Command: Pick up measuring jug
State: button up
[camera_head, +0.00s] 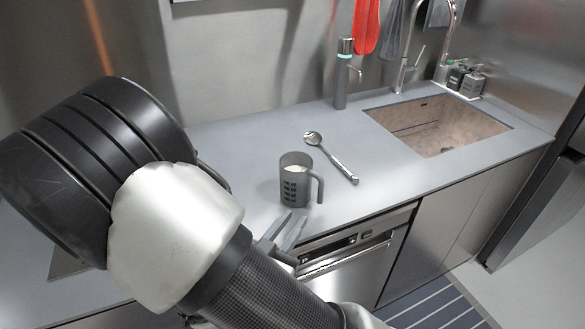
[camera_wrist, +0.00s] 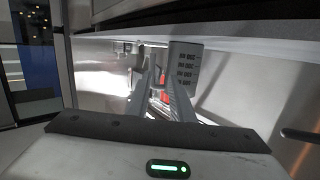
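The measuring jug (camera_head: 291,187) is a dark grey cup with black printed markings, a handle on its right side and a pale inside. It stands upright on the grey counter, near the front edge. My gripper (camera_head: 296,217) is just in front of the jug and low, by the counter's front edge, with its two grey fingers apart. In the wrist view the jug (camera_wrist: 186,60) shows beyond the fingertips, toward the right finger. The space between the fingers of my gripper (camera_wrist: 158,72) holds nothing. Whether a fingertip touches the jug, I cannot tell.
A metal spoon or ladle (camera_head: 332,158) lies behind and right of the jug. A grey bottle with a teal band (camera_head: 342,80) stands at the back wall. The sink (camera_head: 435,125) is at right. Counter (camera_head: 235,150) left of the jug is clear. A dishwasher (camera_head: 350,262) sits below.

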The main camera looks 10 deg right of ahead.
aim_at(302, 184)
jog(key=shift+t+h, duration=0.5)
jog(key=shift+h, duration=0.1)
jog(key=x, duration=0.5)
jog(key=d+x, duration=0.1)
jog(key=x, duration=0.5)
jog(key=r+x, duration=0.1)
jog(key=x, duration=0.4)
jog(key=shift+s+d+r, duration=0.1)
jog(key=shift+s+d, duration=0.05)
jog(key=shift+d, duration=0.15)
jog(key=shift+c, duration=0.4)
grip_shut()
